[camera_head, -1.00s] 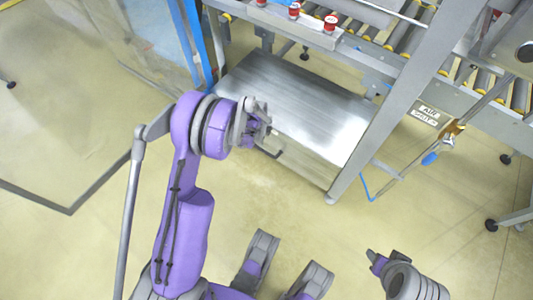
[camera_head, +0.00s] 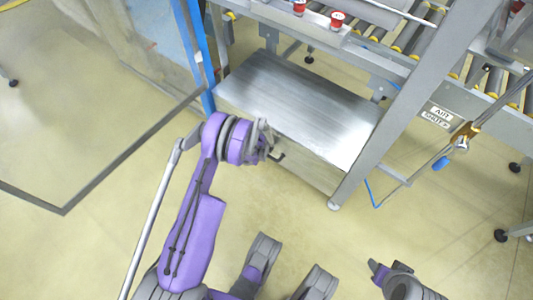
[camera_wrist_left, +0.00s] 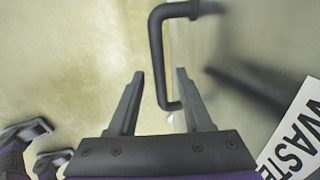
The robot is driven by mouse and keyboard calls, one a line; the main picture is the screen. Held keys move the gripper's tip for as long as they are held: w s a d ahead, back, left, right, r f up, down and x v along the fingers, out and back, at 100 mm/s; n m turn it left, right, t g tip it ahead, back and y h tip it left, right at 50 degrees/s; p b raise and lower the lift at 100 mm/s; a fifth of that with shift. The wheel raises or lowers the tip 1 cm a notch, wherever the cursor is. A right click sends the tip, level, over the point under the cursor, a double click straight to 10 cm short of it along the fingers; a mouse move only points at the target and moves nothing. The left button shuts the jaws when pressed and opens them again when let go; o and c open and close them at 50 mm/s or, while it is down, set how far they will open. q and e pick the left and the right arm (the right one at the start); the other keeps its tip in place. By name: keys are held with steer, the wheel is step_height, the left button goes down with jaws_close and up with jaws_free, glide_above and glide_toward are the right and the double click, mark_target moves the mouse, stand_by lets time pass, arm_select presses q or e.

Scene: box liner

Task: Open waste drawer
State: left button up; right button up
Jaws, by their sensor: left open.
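The waste drawer is a grey metal box with a front face (camera_head: 315,168) below its brushed top, under the conveyor frame. Its dark handle (camera_head: 279,156) shows just beside my left gripper (camera_head: 268,141), which hides part of the front. In the left wrist view the black bar handle (camera_wrist_left: 158,55) reaches down between the open fingers of my left gripper (camera_wrist_left: 160,74). I cannot tell whether they touch it. A white "WASTE" label (camera_wrist_left: 295,130) is at the right edge there. My right gripper (camera_head: 376,270) is low right, away from the drawer; its jaw state is unclear.
A slanted grey frame leg (camera_head: 385,135) stands at the drawer's right, and a blue post (camera_head: 193,50) at its left. A conveyor with rollers (camera_head: 405,40) lies above. An "AIR SHUT OFF" sign (camera_head: 437,117) hangs at right. The floor in front is clear.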

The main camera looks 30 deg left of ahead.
arm_select(q)
steer(key=shift+f, duration=0.1)
jaws_close()
stand_by(1.4)
